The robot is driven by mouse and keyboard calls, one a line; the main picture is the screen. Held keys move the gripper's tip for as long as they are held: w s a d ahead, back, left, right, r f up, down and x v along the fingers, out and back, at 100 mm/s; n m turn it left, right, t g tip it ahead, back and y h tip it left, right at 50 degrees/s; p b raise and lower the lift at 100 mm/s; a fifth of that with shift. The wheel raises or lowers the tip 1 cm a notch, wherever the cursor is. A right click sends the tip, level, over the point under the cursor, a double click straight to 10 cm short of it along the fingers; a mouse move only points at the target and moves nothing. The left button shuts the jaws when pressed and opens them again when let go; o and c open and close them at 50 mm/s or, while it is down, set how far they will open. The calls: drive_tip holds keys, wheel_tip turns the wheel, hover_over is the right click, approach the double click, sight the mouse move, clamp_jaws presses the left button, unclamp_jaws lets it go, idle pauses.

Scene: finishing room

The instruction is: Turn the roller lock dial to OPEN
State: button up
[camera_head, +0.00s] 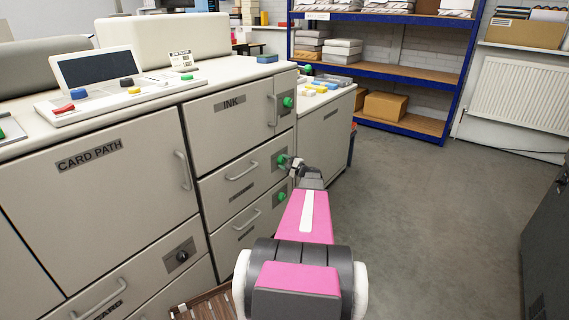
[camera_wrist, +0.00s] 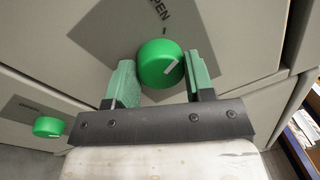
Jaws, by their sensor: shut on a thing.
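A round green dial (camera_head: 282,160) sits on a dark plate on the grey cabinet front, below the INK door. In the wrist view the same dial (camera_wrist: 155,62) has a short white mark toward the right of its face. The word OPEN, partly legible, is on the plate above it. I cannot read a roller lock label here. My gripper (camera_head: 290,165) is at this dial. In the wrist view, my gripper's green-padded fingers (camera_wrist: 161,82) are on both sides of the dial, shut on it.
Another green dial (camera_head: 288,102) is on the INK door (camera_head: 232,105) above, and one more (camera_head: 281,196) is below. Drawer handles (camera_head: 242,170) stick out to the left. A side counter (camera_head: 328,130) stands close on the right. The grey floor (camera_head: 420,210) beyond is clear.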

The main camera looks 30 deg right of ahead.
drive_tip(key=n, duration=0.5)
drive_tip(key=shift+f+n+y, duration=0.1)
drive_tip(key=shift+n+y, duration=0.2)
drive_tip(key=shift+n, duration=0.3)
drive_tip(key=o, duration=0.9)
drive_tip(key=shift+d, duration=0.1)
drive_tip(key=v, duration=1)
drive_tip(key=shift+s+d, duration=0.2)
drive_tip(key=shift+s, duration=0.15)
